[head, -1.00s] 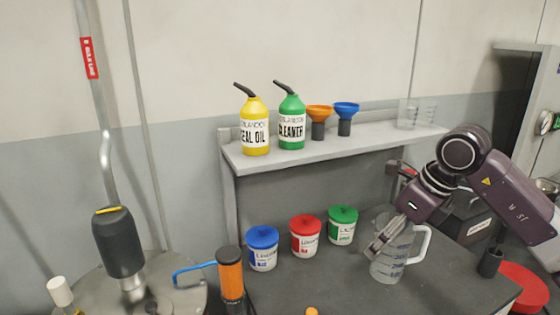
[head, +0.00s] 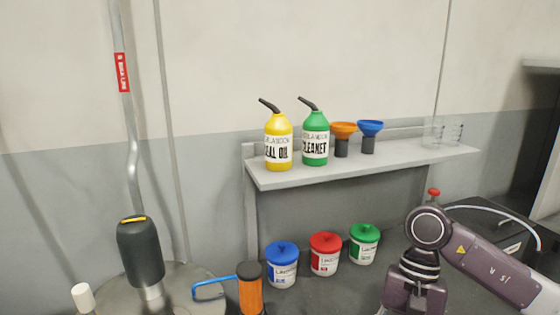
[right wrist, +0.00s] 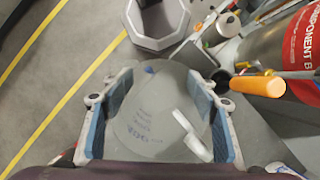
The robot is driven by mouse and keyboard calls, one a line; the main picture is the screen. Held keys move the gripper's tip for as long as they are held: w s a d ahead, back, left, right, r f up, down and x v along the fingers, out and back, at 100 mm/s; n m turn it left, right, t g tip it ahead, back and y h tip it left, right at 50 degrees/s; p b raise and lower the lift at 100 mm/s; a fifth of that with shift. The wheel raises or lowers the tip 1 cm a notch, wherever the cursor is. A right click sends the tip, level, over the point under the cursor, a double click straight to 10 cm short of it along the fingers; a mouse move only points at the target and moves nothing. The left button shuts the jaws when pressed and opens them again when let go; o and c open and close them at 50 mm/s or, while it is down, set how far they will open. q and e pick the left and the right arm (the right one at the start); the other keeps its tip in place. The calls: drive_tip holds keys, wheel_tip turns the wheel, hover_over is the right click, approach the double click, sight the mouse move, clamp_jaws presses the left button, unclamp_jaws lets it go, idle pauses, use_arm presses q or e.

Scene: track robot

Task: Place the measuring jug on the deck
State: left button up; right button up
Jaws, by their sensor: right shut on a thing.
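The clear measuring jug (right wrist: 150,115), with blue markings and a whitish handle, sits between the two blue-padded fingers of my right gripper (right wrist: 162,112) in the right wrist view. The gripper is shut on it. Grey floor with yellow lines shows behind and beside the jug in that view. In the head view the right arm's wrist is at the bottom right, and the fingers and held jug are out of frame. I cannot tell which surface is the deck. My left gripper is not in view.
A grey shelf (head: 370,168) bears yellow and green bottles, two funnels and clear vessels (head: 443,131). Blue, red and green tubs (head: 325,256) stand on the dark bench below. A grey angular container (right wrist: 160,40) and a red drum (right wrist: 303,45) show in the right wrist view.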

drive_tip(key=s+n+h, duration=0.1)
drive_tip(key=s+n, duration=0.1)
drive_tip(key=n, duration=0.1)
drive_tip(key=s+f+n+h, duration=0.1)
drive_tip(key=s+n, duration=0.1)
drive_tip(key=shift+s+a+f+n, duration=0.15)
drive_tip(key=shift+s+a+n, duration=0.05)
drive_tip(key=shift+n, duration=0.2)
drive_tip(key=shift+g, duration=0.3)
idle(0.5)
